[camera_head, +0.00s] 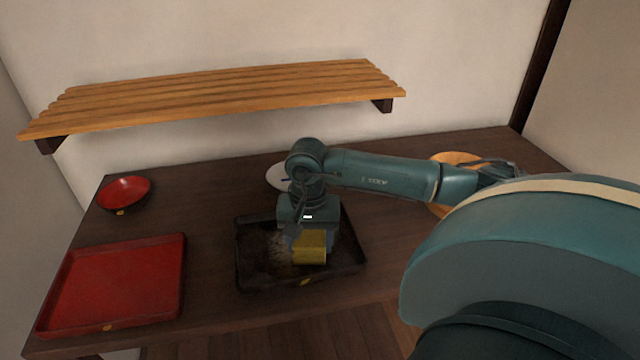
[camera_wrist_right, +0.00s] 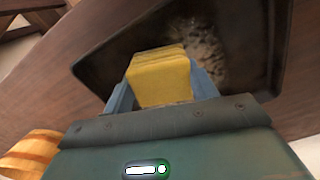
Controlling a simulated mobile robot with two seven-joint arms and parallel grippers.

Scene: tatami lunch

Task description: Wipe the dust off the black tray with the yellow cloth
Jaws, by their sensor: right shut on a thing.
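The black tray (camera_head: 250,277) lies on the dark wooden table, in the middle of the head view. A patch of pale dust (camera_head: 281,250) lies on its floor, left of the cloth. The dust also shows in the right wrist view (camera_wrist_right: 208,52), just beyond the cloth. My right gripper (camera_head: 307,240) is over the tray, pointing down, shut on the folded yellow cloth (camera_head: 310,248). In the right wrist view the cloth (camera_wrist_right: 160,78) sits between the two blue fingers. Whether the cloth touches the tray floor I cannot tell. My left gripper is not in view.
A red tray (camera_head: 115,287) and a red bowl (camera_head: 124,192) stand on the left of the table (camera_head: 210,210). A pale round dish (camera_head: 277,178) is partly hidden behind my right arm. A round wooden item (camera_head: 455,160) is behind the forearm. A slatted shelf (camera_head: 220,95) hangs above.

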